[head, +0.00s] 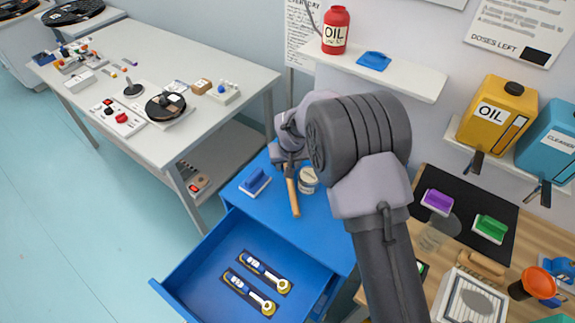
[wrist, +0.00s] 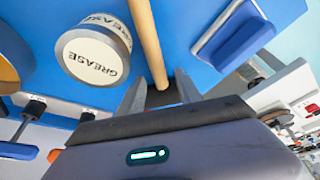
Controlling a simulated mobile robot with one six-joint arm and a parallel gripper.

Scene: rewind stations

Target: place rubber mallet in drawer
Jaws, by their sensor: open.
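The rubber mallet lies on the blue cabinet top; its wooden handle (head: 293,197) points toward the open drawer. The handle also shows in the wrist view (wrist: 147,40), running down between my two fingers. Only a dark bit of its head shows there; the rest is hidden by my gripper. My gripper (wrist: 159,88) is open, low over the cabinet top, with a finger on each side of the mallet. I cannot tell whether they touch it. The blue drawer (head: 207,263) is pulled out below the cabinet top and holds two blue-and-yellow tools (head: 263,272).
A grease tin (head: 308,180) stands close beside the mallet, and a blue-handled block (head: 255,183) lies on its other side. A white table (head: 225,75) stands at the left. A wooden bench with several items is at the right. The drawer's left part is bare.

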